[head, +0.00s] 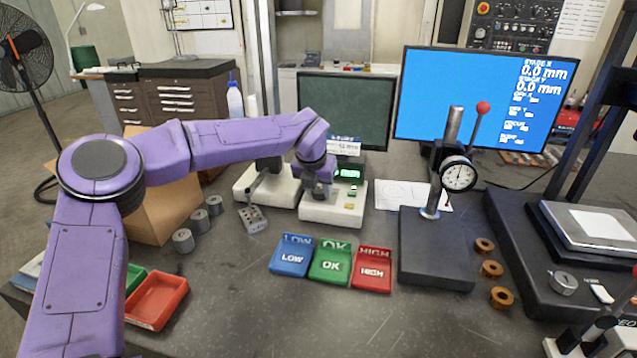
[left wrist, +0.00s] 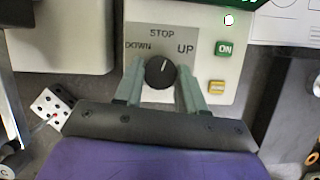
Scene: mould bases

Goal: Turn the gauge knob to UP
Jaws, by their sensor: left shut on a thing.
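The gauge unit is a white box (head: 333,211) with a green display, in the middle of the bench in the head view. Its black round knob (left wrist: 160,72) sits on a grey plate marked DOWN, STOP and UP in the left wrist view. The knob's white mark points near STOP, leaning slightly right towards UP. My left gripper (left wrist: 160,78) is shut on the knob, one finger on each side. In the head view, my left gripper (head: 320,188) hides the knob. My right gripper is not in view.
A green ON button (left wrist: 223,48) and a yellow button (left wrist: 216,87) lie right of the knob. LOW (head: 291,257), OK (head: 330,264) and HIGH (head: 372,271) trays stand in front. A dial gauge stand (head: 430,245) is to the right.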

